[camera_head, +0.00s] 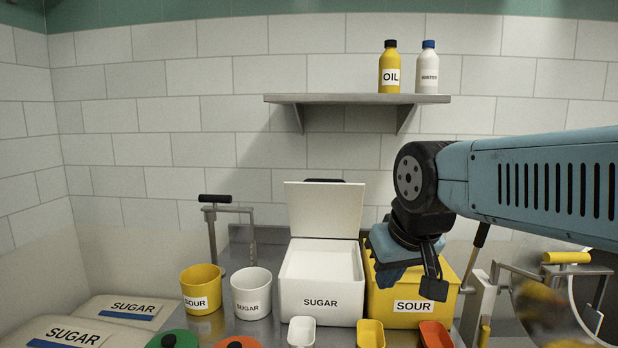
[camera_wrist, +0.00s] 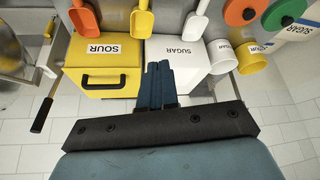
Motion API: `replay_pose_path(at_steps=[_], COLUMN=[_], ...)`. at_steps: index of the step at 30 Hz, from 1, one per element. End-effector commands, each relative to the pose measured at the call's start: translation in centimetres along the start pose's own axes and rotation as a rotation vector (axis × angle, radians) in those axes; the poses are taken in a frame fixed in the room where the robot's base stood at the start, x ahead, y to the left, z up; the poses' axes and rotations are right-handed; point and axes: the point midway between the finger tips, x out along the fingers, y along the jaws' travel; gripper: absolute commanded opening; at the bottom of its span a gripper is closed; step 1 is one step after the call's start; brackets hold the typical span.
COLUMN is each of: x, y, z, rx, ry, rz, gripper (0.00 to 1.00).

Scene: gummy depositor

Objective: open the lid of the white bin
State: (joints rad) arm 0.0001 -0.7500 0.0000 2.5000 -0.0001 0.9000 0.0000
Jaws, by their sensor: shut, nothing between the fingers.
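The white bin (camera_head: 320,308), labelled SUGAR, stands on the steel counter. Its lid (camera_head: 325,210) stands raised at the back edge, nearly upright, with a black handle (camera_head: 322,180) just showing behind its top. The bin's mouth is open and pale inside. The white bin also shows in the wrist view (camera_wrist: 175,72), partly hidden by my fingers. My gripper (camera_head: 434,284) is shut and empty to the right of the white bin, above and in front of the yellow bin.
A yellow SOUR bin (camera_head: 380,305) stands against the right side of the white bin; its handled lid looks shut in the wrist view. Yellow (camera_head: 202,290) and white cups (camera_head: 251,292) stand left. Scoops (camera_head: 301,332) lie in front. A shelf (camera_head: 355,99) holds two bottles above.

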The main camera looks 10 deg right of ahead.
Motion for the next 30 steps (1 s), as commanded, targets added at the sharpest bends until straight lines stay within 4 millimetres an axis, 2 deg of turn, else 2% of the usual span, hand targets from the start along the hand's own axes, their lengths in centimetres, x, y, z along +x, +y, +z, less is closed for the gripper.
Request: replay_pose_path(at_steps=[7, 11, 14, 21, 30], x=[-0.2, -0.7, -1.2, -1.8, -0.6], y=[0.0, -0.9, -1.2, -1.2, -0.3], z=[-0.5, -2.9, -6.3, -16.3, -28.4], rx=[-0.012, -0.079, -0.178, -0.478, -0.848], ry=[0.001, 0.003, 0.010, 0.048, 0.132], rz=[-0.003, -0.017, -0.037, -0.091, -0.133], gripper=[0.00, 0.00, 0.00, 0.00, 0.00])
